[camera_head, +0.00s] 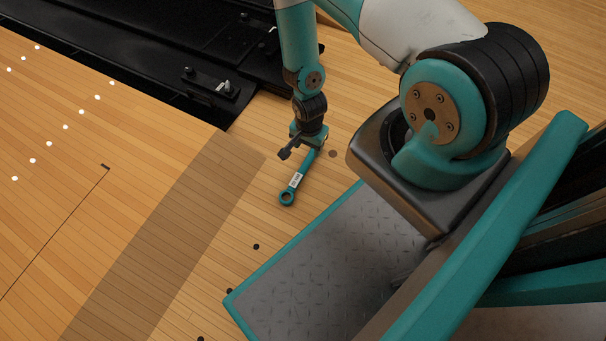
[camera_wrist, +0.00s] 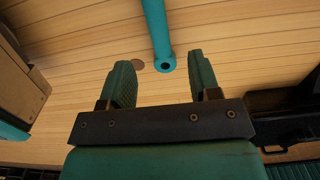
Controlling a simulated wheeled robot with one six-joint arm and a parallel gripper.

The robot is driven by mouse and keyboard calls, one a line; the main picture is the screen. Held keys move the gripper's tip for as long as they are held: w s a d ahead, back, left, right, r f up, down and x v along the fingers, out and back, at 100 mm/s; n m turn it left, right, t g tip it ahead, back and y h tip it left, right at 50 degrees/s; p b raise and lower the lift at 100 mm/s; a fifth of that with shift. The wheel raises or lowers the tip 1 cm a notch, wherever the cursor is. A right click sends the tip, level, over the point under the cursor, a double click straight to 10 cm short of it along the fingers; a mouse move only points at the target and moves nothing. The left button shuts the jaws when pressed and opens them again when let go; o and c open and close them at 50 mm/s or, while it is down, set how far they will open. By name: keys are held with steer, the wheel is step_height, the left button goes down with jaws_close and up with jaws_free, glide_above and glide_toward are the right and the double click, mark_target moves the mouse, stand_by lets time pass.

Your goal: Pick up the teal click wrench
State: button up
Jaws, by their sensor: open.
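The teal click wrench (camera_head: 303,171) lies on the light wooden floor, with a ring end towards the picture's bottom and a white label on its shaft. Its upper end is hidden by my gripper (camera_head: 298,150) in the head view. In the wrist view the wrench (camera_wrist: 157,32) comes in from the top edge and its handle end, with a dark hole, lies between and just beyond my fingertips. My gripper (camera_wrist: 160,76) is open, with one green pad on each side, and holds nothing. I cannot tell the exact height of the fingers above the floor.
A black sunken channel (camera_head: 190,50) with dark fittings runs along the upper left. A small bracket (camera_head: 222,88) sits at its edge. Small dark round spots (camera_head: 256,247) mark the floor. The wood around the wrench is clear.

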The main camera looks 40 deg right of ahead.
mark_target(308, 160)
step_height(308, 160, down, 8)
steer(key=b, duration=0.5)
steer(key=shift+s+a+b, duration=0.1)
steer(key=shift+a+b, duration=0.05)
steer(key=shift+b, duration=0.15)
steer(key=shift+r, duration=0.1)
steer(key=shift+c, duration=0.5)
jaws_close()
